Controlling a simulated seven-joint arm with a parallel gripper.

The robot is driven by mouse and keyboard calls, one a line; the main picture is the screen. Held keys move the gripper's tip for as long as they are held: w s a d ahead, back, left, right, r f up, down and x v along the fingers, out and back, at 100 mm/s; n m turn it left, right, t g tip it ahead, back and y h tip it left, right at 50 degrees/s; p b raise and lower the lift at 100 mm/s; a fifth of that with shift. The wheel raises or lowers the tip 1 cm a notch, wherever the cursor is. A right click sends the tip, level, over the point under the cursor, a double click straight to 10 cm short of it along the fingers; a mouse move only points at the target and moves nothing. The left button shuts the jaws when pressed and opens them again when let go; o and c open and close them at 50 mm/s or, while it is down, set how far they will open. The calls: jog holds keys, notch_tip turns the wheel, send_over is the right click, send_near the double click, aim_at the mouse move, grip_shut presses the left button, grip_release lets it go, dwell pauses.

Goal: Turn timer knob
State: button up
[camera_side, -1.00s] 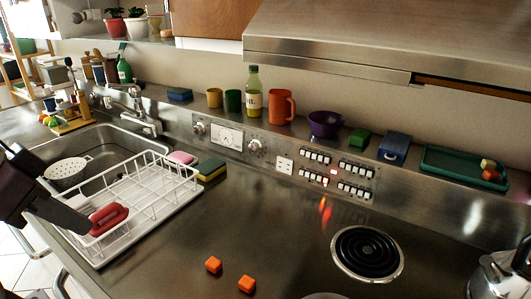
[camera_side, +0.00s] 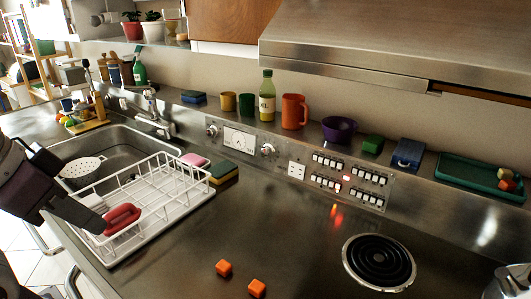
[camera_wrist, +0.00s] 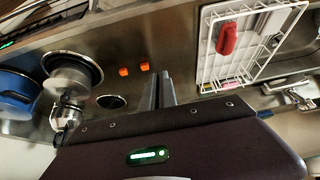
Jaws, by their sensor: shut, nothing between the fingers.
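The control panel on the back ledge carries a white dial face (camera_side: 239,140) with one round silver knob to its left (camera_side: 212,130) and another to its right (camera_side: 268,150). I cannot tell which of them is the timer knob. My gripper (camera_side: 98,224) is at the lower left in the side view, in front of the dish rack and well away from the panel. In the wrist view my gripper's fingers (camera_wrist: 158,88) are together and empty, above the counter. The wrist view does not clearly show the knobs.
A white dish rack (camera_side: 165,208) holds a red item (camera_side: 122,218). Orange cubes (camera_side: 223,268) lie on the counter left of the coil burner (camera_side: 379,262). A green bottle (camera_side: 267,97) and orange mug (camera_side: 294,112) stand behind the panel.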

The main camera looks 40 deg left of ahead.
jog(key=o, duration=1)
jog(key=w+a+y, duration=0.2)
jog(key=w+a, duration=0.1)
jog(key=w, duration=0.9)
jog(key=shift+w+a+r+t, duration=0.15)
jog(key=shift+w+r+t, duration=0.05)
jog(key=shift+w+t, duration=0.15)
jog(key=n+t+h, duration=0.6)
jog(key=t+h, duration=0.1)
jog(key=t, duration=0.1)
send_near(264, 152)
jog(key=w, duration=0.2)
jog(key=x, duration=0.6)
jog(key=shift+w+d+f, duration=0.25)
jog(key=shift+d+f, duration=0.05)
grip_shut()
